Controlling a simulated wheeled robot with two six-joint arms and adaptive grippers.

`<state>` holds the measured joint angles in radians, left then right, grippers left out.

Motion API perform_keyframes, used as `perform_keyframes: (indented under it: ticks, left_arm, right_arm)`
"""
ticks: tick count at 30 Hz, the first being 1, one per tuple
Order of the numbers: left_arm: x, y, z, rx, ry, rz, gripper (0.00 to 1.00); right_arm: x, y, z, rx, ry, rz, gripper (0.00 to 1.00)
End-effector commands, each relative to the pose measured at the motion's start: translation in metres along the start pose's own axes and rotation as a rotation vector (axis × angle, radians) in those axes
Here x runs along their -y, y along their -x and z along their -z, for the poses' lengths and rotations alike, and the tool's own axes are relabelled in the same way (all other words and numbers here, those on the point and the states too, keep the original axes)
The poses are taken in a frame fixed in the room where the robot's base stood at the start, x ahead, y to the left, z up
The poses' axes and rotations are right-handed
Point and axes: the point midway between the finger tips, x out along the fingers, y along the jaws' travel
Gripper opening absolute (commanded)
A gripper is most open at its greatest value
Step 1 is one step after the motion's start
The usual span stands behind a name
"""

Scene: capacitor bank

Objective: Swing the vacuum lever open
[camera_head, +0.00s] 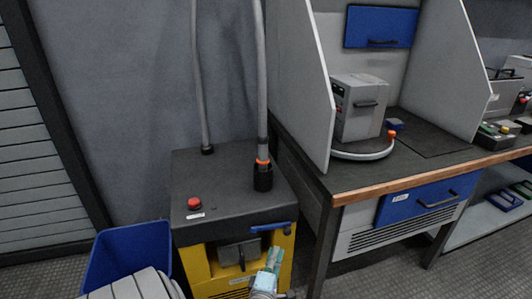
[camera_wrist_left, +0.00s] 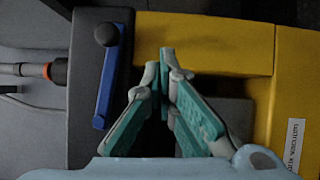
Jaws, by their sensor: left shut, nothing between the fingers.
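The vacuum unit (camera_head: 225,180) is a yellow cabinet with a dark top. Its blue lever (camera_head: 270,227) lies along the front edge of the top, at the right. In the left wrist view the blue lever (camera_wrist_left: 106,85) shows as a bar with a round black knob at one end. My left gripper (camera_head: 273,253) is in front of the cabinet, just below the lever. In the left wrist view its teal fingers (camera_wrist_left: 166,62) are shut and empty, beside the lever and apart from it. My right gripper is not in view.
A red button (camera_head: 194,203) and a hose fitting (camera_head: 263,176) stand on the unit's top. A grey latch box (camera_head: 238,254) is on its front. A blue bin (camera_head: 127,252) stands at left, a workbench (camera_head: 400,178) at right.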

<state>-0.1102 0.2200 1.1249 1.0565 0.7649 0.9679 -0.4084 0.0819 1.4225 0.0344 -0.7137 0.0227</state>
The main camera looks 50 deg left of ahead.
Motion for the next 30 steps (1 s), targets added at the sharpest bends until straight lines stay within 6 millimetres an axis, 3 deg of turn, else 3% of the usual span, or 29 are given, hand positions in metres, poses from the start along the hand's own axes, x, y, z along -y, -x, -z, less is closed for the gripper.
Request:
perform_keyframes:
  ticks: [6, 12, 30]
  left_arm:
    - [0.024, 0.051, -0.008, -0.004, 0.000, 0.006, 0.00]
    - [0.038, 0.081, -0.013, -0.006, 0.000, 0.004, 0.00]
    - [0.040, 0.088, -0.016, -0.003, 0.001, 0.001, 0.00]
  right_arm:
    - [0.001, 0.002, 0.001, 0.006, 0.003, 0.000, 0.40]
    - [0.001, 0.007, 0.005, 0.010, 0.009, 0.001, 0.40]
    - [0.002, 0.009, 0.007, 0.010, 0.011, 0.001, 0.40]
